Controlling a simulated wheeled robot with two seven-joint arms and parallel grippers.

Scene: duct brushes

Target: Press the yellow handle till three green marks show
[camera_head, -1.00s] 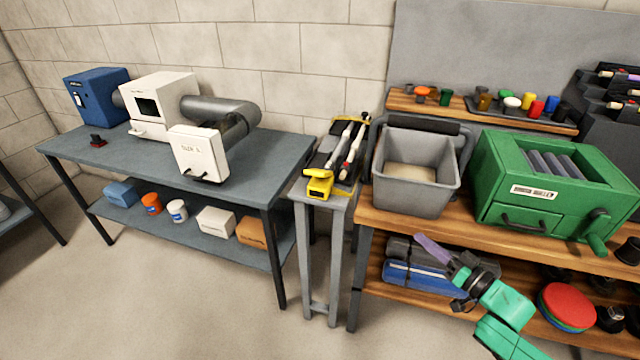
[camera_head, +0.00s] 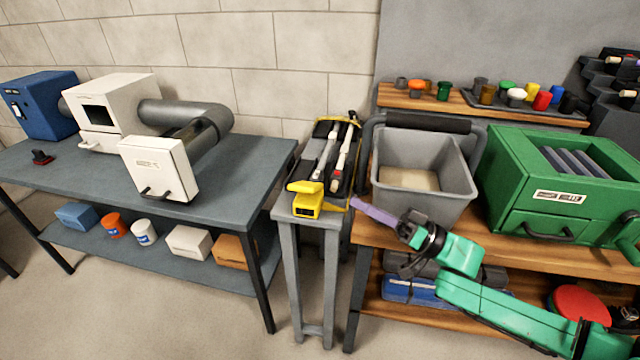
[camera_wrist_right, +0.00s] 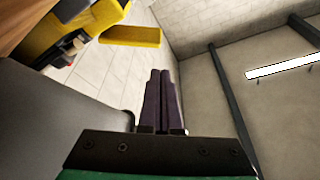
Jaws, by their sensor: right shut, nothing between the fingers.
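The yellow handle (camera_head: 304,187) is on the front end of a black and yellow device lying on a narrow grey stand (camera_head: 311,224). A yellow block (camera_head: 307,206) with a small dark window sits just below it. No green marks can be made out in the head view. My right gripper (camera_head: 357,205) is shut and empty, its purple fingers pointing left toward the device, a little right of the yellow block and apart from it. In the right wrist view the shut fingers (camera_wrist_right: 160,78) point up, with a yellow piece (camera_wrist_right: 131,36) beyond them. My left gripper is out of view.
A grey bin (camera_head: 425,185) and a green crank machine (camera_head: 550,195) stand on the wooden bench to the right. A blue-grey table (camera_head: 245,165) with a white machine (camera_head: 110,105) stands to the left. Open floor lies in front of the stand.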

